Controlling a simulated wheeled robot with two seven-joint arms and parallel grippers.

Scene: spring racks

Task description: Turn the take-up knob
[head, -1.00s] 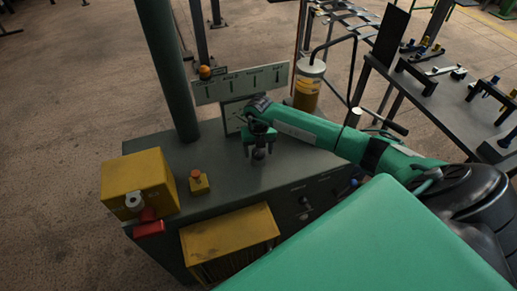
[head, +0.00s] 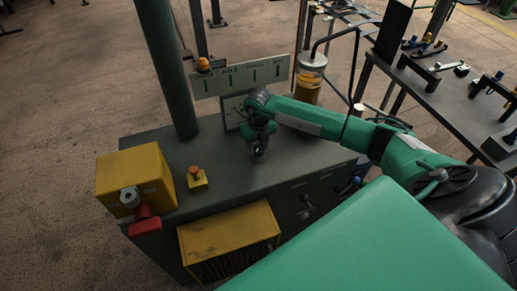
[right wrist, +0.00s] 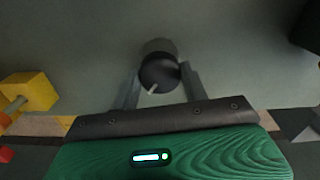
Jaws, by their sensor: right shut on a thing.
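The take-up knob (right wrist: 158,72) is a dark round knob with a pale pointer mark, standing on the grey-green top of the machine cabinet in the right wrist view. My right gripper (right wrist: 160,84) has its two fingers on either side of the knob and is shut on it. In the head view my right gripper (head: 259,150) points down at the cabinet top (head: 225,165), and its fingers and the knob are hard to separate there. My left gripper is not in view.
A yellow box (head: 135,178) with a red handle (head: 146,222) and a small yellow button box (head: 197,179) stand to the left. A green column (head: 168,70) rises behind. A labelled panel (head: 240,76) and an amber cylinder (head: 309,78) are at the back.

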